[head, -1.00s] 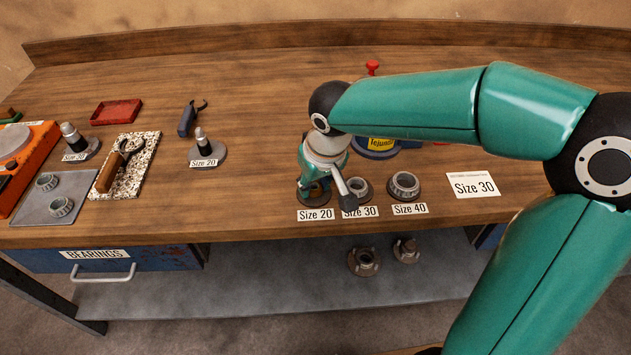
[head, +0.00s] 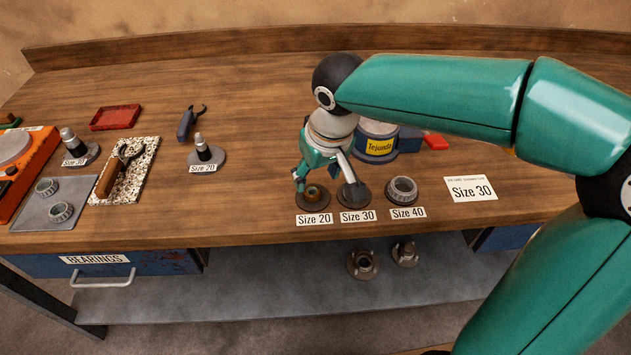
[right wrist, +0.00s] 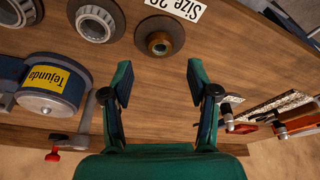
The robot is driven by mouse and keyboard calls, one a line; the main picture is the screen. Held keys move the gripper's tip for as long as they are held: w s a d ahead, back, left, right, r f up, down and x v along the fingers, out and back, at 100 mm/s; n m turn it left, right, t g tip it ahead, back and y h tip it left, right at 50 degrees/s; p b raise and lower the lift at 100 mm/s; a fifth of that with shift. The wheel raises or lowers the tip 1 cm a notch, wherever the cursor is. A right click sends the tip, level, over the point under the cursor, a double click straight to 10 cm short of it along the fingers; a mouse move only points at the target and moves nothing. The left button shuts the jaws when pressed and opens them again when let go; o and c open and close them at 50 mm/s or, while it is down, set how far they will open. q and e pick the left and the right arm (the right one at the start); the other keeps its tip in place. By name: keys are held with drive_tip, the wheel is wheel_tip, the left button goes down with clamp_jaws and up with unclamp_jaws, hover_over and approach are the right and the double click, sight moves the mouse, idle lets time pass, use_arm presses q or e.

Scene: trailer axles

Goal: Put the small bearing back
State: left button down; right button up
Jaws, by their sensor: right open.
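The Size 20 holder (head: 312,199) is a dark round base with a small brownish ring-like piece in its middle; I cannot tell whether that is the bearing or part of the holder. It also shows in the right wrist view (right wrist: 172,28). My right gripper (head: 325,185) is over the Size 20 and Size 30 spots. In the right wrist view its fingers (right wrist: 160,78) are spread wide with nothing between them, and the brownish piece lies just beyond the tips. Two small grey bearings (head: 47,187) (head: 61,211) sit on a metal plate (head: 30,215) at the left. My left gripper is out of sight.
The Size 30 holder (head: 352,203) is partly hidden by a finger. A larger bearing (head: 402,187) sits at Size 40. The middle is clear.

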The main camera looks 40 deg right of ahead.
drive_tip(key=v, duration=0.6)
idle(0.4)
